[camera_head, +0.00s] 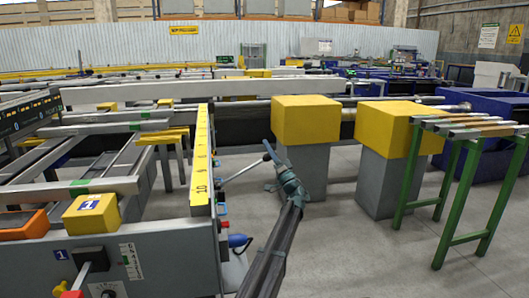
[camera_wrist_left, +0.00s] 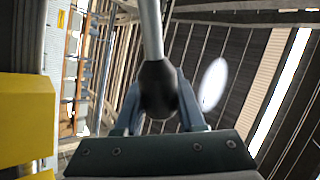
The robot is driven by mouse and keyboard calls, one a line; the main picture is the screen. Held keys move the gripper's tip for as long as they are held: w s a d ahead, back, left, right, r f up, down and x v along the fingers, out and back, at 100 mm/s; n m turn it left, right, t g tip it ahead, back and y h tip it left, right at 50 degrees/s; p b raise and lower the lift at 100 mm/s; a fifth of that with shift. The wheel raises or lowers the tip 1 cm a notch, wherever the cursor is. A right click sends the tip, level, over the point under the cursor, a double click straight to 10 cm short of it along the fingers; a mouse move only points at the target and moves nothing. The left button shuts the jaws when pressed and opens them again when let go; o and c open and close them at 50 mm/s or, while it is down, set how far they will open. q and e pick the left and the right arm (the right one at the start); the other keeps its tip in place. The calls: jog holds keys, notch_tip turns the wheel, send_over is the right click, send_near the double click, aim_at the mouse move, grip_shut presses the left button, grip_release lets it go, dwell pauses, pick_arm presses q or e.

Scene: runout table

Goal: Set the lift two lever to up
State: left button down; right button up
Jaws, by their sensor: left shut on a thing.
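A thin metal lever (camera_head: 243,170) sticks out from the right side of the grey machine, tilted up to the right. I read no "two" label on it. My left gripper (camera_head: 269,153) is at the lever's outer end in the head view. In the left wrist view, the two fingers of my left gripper (camera_wrist_left: 157,103) are shut around the lever's black knob (camera_wrist_left: 157,85). The bright rod (camera_wrist_left: 151,30) runs away from the knob. The knob is mostly hidden by my gripper in the head view. My right gripper is not in view.
The grey machine (camera_head: 165,255) has a yellow scale rail (camera_head: 200,165) just left of the lever. Two yellow-topped grey blocks (camera_head: 305,118) (camera_head: 400,125) stand behind and right of my gripper. A green stand (camera_head: 450,205) is at the right. Bare floor lies between.

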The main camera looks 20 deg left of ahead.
pick_arm(q)
jog(key=shift+d+f, duration=0.2)
jog(key=shift+f, duration=0.05)
jog(key=shift+w, duration=0.1)
jog(key=c, duration=0.5)
grip_release()
jog(key=b+v, duration=0.9)
jog(key=v, duration=0.4)
jog(key=shift+s+f, duration=0.3)
jog(key=shift+d, duration=0.15)
